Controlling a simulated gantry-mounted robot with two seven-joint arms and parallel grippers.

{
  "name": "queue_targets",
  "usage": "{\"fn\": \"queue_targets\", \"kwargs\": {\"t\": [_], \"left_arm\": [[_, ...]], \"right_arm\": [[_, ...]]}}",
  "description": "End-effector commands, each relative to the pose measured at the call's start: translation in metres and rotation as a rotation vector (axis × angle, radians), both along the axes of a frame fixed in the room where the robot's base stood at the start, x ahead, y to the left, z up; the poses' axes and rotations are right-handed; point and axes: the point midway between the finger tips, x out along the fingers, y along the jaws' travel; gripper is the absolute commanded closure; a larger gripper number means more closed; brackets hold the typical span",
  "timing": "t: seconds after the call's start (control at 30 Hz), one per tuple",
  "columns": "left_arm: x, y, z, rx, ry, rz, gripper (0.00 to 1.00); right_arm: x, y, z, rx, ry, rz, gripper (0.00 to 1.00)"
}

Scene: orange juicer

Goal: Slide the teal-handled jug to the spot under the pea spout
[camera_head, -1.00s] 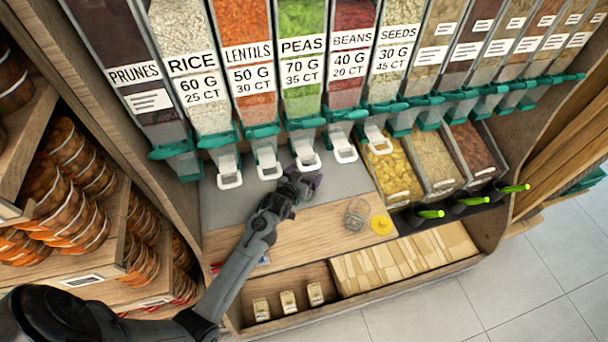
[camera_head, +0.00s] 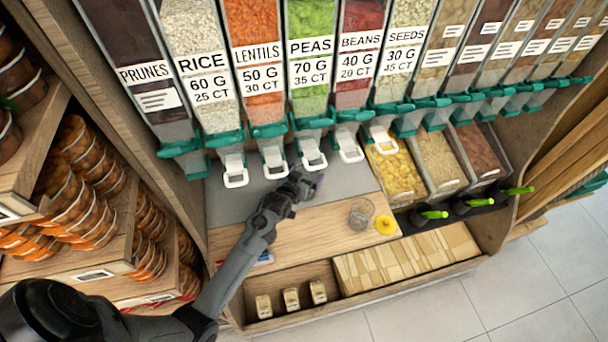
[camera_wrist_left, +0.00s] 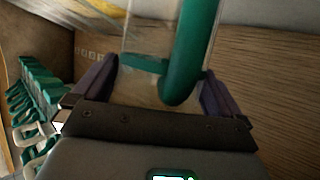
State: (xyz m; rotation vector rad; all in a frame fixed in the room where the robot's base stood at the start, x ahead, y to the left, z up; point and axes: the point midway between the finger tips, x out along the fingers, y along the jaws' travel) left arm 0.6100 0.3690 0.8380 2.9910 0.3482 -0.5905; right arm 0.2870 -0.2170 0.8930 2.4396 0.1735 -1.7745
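The jug with its teal handle (camera_wrist_left: 188,50) shows in the left wrist view, its clear wall (camera_wrist_left: 145,45) left of the handle. My left gripper (camera_wrist_left: 160,72) has its fingers wide apart, one on each side of the jug and handle, with no clear grip on either. In the head view my left gripper (camera_head: 313,180) is low over the grey counter strip, just below the pea spout (camera_head: 312,158); it hides the jug there. The pea dispenser (camera_head: 311,70) holds green peas. My right gripper is not in view.
Neighbouring spouts hang left and right of the pea spout. A clear glass jar (camera_head: 361,213) and a yellow lid (camera_head: 385,225) stand to the right on the wooden counter (camera_head: 290,240). Open bins, such as the yellow one (camera_head: 395,175), lie further right.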

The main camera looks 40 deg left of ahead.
Motion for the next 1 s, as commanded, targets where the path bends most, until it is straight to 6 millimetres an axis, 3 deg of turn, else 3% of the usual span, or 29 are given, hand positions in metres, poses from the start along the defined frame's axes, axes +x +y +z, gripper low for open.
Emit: {"fn": "queue_targets", "kwargs": {"t": [0.27,0.7,1.0], "left_arm": [[-0.018,-0.005,0.008,0.0,0.001,0.0,0.0],[-0.082,-0.019,0.035,-0.001,0.001,0.0,0.0],[-0.097,-0.023,0.042,-0.001,0.0,0.0,0.0]], "right_arm": [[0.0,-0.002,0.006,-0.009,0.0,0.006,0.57],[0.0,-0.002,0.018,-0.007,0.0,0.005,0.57],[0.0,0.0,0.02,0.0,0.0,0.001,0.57]]}}
